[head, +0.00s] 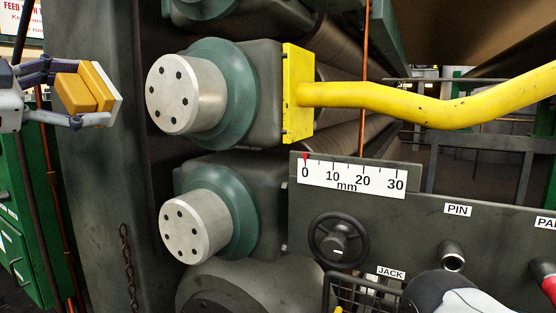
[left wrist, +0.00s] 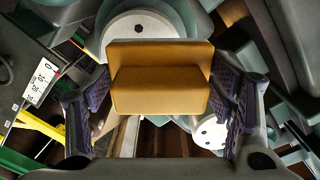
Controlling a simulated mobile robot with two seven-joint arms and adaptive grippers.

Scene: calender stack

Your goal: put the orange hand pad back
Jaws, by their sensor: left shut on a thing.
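The orange hand pad (head: 84,88) is a blocky, stepped piece with a pale face on its right side in the head view. My left gripper (head: 80,93) is shut on it and holds it in the air at the upper left, left of the upper roll end. In the left wrist view the hand pad (left wrist: 160,88) fills the space between the two purple-lined fingers of the left gripper (left wrist: 165,95). The pad hides part of a pale round roll end behind it. My right gripper does not show in either view.
Two metal roll ends with bolt holes, upper (head: 187,94) and lower (head: 195,230), project from green collars. A yellow bar (head: 430,105) reaches right from a yellow plate. A panel holds a millimetre scale (head: 349,178) and black handwheel (head: 339,240). A wire basket (head: 362,292) is at the bottom.

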